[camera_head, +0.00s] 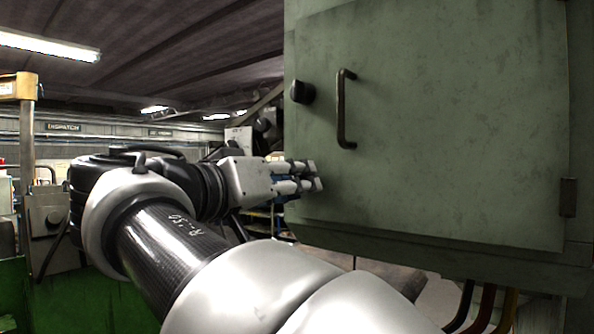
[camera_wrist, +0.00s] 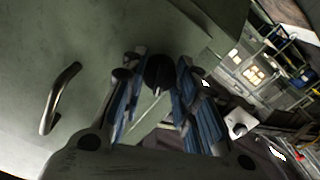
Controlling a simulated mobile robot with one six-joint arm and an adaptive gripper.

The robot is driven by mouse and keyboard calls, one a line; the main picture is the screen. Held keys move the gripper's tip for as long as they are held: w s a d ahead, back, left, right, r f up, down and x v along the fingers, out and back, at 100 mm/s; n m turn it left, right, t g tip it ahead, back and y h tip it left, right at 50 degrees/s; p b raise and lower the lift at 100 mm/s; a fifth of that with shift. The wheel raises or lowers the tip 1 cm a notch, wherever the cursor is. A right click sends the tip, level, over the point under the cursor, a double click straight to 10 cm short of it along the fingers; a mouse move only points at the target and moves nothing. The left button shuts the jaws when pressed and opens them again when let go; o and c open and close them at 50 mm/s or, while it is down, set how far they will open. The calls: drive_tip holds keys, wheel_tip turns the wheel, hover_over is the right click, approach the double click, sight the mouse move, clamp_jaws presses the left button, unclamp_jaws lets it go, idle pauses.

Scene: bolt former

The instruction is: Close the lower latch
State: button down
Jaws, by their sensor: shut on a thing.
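The green cabinet door (camera_head: 440,130) stands flat in its frame at the right of the head view. A black upper latch knob (camera_head: 301,92) sits at its left edge, beside the handle. My gripper (camera_head: 312,177) is at the door's lower left edge, its fingers pointing right onto the door. The wrist view shows a dark knob, the lower latch (camera_wrist: 158,72), between the finger pads of my gripper (camera_wrist: 157,90). The fingers are shut on it. In the head view this latch is hidden behind the fingers. Its exact turn angle cannot be told.
A bar handle (camera_head: 342,108) stands out from the door and also shows in the wrist view (camera_wrist: 60,98). A hinge (camera_head: 568,197) is at the door's right edge. Cables (camera_head: 485,308) hang below the cabinet. Open hall space lies left of the cabinet.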

drive_tip(key=n+p, duration=0.3)
drive_tip(key=n, duration=0.2)
drive_tip(key=shift+r, duration=0.15)
drive_tip(key=shift+n+p, duration=0.4)
drive_tip(key=shift+n, duration=0.3)
drive_tip(key=c, duration=1)
unclamp_jaws()
drive_tip(key=shift+c, duration=0.2)
drive_tip(key=shift+s, duration=0.1)
drive_tip(key=v, duration=0.8)
drive_tip(key=shift+b, duration=0.4)
